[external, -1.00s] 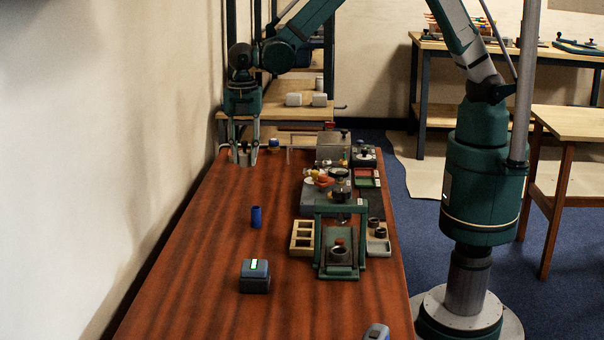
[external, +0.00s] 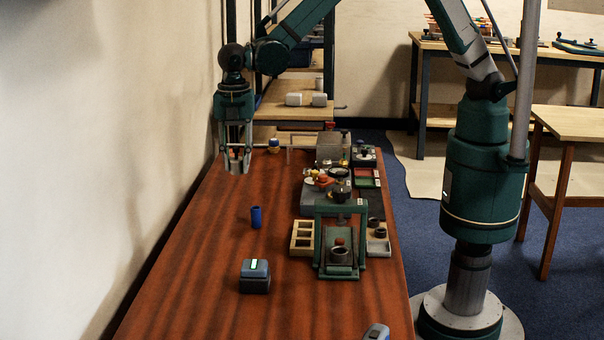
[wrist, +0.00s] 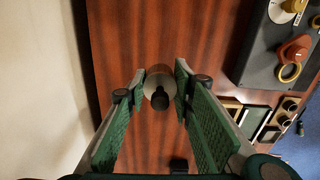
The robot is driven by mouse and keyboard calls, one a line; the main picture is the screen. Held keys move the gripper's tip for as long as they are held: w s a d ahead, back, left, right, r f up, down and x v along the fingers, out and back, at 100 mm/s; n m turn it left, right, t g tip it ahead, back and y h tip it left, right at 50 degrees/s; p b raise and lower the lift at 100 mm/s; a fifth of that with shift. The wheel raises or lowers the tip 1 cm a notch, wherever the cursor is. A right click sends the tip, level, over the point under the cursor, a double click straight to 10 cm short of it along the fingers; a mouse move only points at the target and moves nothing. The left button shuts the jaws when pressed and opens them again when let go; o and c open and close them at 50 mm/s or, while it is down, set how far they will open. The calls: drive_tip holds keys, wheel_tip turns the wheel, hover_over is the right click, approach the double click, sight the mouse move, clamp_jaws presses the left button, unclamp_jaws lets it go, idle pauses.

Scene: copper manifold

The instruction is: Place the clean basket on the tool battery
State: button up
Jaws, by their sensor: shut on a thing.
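My gripper (external: 237,165) is over the far left of the wooden table, near the wall. In the wrist view its green-padded fingers (wrist: 160,85) are closed on a small round metallic piece (wrist: 155,74) with a black knob or stub. I cannot tell whether this piece is the clean basket. A teal and dark block with a bright green-white label, which looks like the tool battery (external: 255,276), sits on the near left part of the table. It is well apart from the gripper, and its top looks clear.
A blue cylinder (external: 256,217) stands between gripper and block. A green frame (external: 318,240) over a grey cup (external: 339,255), a wooden compartment tray (external: 302,238) and a grey apparatus (external: 316,196) line the right. A jar (external: 273,145) stands behind. The left strip is mostly bare.

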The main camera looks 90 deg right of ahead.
drive_tip(key=s+a+r+p, duration=0.1)
drive_tip(key=a, duration=1)
drive_tip(key=s+a+r+p, duration=0.1)
drive_tip(key=s+a+r, duration=0.1)
drive_tip(key=a, duration=0.9)
wheel_tip(320, 180, up, 2)
drive_tip(key=p, duration=0.2)
hover_over(254, 264)
drive_tip(key=shift+r, duration=0.15)
drive_tip(key=shift+f+b, duration=0.6)
drive_tip(key=shift+f, duration=2.55)
drive_tip(key=shift+f, duration=0.1)
drive_tip(key=shift+f+b, duration=0.3)
drive_tip(key=shift+f, duration=1.45)
drive_tip(key=shift+f, duration=0.15)
